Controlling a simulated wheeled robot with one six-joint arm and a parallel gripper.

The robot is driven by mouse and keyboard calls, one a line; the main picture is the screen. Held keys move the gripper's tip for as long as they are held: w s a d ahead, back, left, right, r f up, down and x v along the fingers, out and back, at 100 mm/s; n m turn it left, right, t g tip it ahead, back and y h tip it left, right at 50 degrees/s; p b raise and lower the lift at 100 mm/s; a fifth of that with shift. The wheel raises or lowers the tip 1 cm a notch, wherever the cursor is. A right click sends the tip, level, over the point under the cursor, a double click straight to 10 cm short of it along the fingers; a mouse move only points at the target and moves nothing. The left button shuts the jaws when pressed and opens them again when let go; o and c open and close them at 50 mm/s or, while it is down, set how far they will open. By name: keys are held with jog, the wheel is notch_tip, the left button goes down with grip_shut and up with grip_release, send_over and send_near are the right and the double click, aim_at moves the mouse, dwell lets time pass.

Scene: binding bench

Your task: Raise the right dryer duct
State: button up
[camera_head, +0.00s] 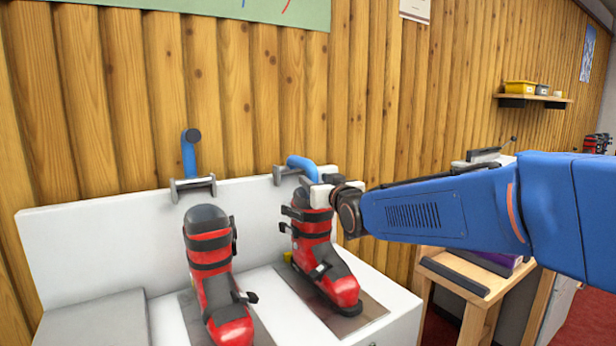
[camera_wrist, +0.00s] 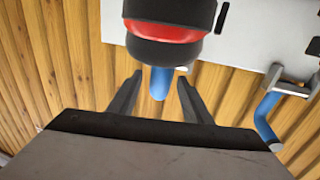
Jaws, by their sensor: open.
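The right dryer duct (camera_head: 302,164) is a blue tube on a grey bracket. It bends over towards the front, low above the right boot. Its end is hidden behind my gripper (camera_head: 321,193). The wrist view looks upside down and shows the blue duct (camera_wrist: 160,83) between the two dark fingers of my gripper (camera_wrist: 159,88), which are open with a gap on each side. The left dryer duct (camera_head: 189,156) stands upright on its own bracket; it also shows at the right of the wrist view (camera_wrist: 264,115).
The right red-and-black ski boot (camera_head: 312,240) stands directly below my gripper. A left boot (camera_head: 213,270) stands beside it. The white dryer's back panel (camera_head: 100,232) and a plank wall (camera_head: 240,90) are close behind. A wooden bench (camera_head: 462,287) stands at the right.

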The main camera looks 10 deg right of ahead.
jog(key=shift+w+a, duration=0.2)
jog(key=shift+w, duration=1.5)
jog(key=shift+w+a, duration=0.2)
jog(key=shift+w, duration=1.45)
grip_shut()
